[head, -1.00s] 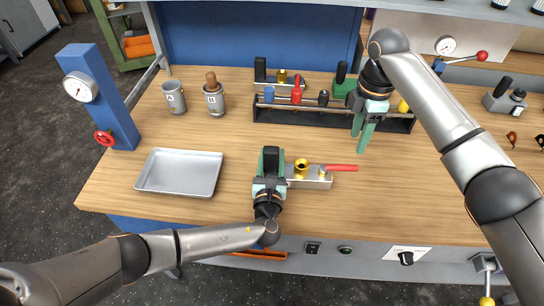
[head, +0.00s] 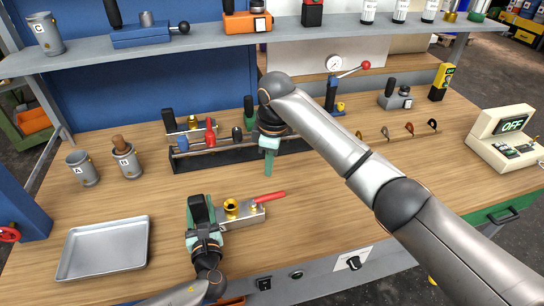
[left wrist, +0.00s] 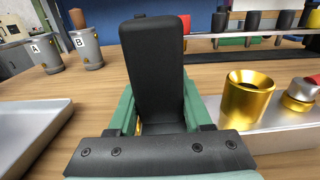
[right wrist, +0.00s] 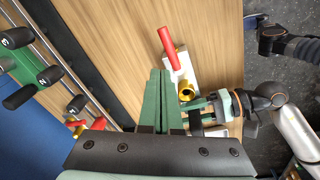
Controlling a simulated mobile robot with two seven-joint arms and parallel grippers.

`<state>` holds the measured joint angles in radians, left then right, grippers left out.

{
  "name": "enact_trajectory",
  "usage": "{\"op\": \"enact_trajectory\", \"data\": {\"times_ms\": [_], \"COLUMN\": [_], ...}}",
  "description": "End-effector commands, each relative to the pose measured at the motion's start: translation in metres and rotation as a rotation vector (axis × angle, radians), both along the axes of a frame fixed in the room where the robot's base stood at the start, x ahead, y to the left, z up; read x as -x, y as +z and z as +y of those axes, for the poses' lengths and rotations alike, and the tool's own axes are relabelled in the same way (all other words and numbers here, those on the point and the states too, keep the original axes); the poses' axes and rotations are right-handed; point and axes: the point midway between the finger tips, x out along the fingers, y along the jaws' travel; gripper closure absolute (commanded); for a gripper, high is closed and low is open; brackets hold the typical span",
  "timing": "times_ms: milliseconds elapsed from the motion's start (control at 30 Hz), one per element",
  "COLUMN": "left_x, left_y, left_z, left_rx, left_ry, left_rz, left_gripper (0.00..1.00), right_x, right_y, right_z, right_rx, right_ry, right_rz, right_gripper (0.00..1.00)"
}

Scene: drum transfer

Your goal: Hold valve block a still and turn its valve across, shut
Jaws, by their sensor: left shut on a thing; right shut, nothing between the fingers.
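Valve block a (head: 258,216) is a silver block on the wooden bench, with a brass port (head: 231,207) and a red lever (head: 270,196) pointing right, roughly along the block. The lever also shows in the right wrist view (right wrist: 169,49). My left gripper (head: 203,222) is shut on the block's upright black handle (left wrist: 153,75), at the block's left end. My right gripper (head: 268,168) is shut and empty above the bench, behind the block and apart from the lever. Its closed green fingers show in the right wrist view (right wrist: 156,100).
A black rack (head: 195,160) with several coloured handles stands behind the block. A metal tray (head: 104,248) lies at left, with cups A (head: 84,169) and B (head: 127,161) behind it. An OFF display unit (head: 508,138) stands at far right. The bench right of the lever is clear.

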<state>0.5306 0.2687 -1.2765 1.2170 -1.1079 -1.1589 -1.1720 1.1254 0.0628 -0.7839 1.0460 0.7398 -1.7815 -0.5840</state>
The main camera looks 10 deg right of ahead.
Motion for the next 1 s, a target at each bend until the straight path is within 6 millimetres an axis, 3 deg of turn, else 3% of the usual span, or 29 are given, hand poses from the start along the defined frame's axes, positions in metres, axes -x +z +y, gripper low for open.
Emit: {"op": "enact_trajectory", "data": {"times_ms": [500, 1000], "left_x": [0.0, 0.0], "left_y": [-0.001, -0.001], "left_z": [0.001, 0.001], "left_rx": [-0.002, -0.002], "left_ry": [0.001, 0.001], "left_rz": [0.001, 0.001], "left_gripper": [1.0, 1.0], "right_x": [-0.011, -0.023], "right_y": [-0.007, -0.003], "right_z": [0.013, -0.001], "right_rx": [-0.281, -0.683], "right_ry": [-0.997, -1.97], "right_rz": [-0.078, -0.016], "right_gripper": [1.0, 1.0]}}
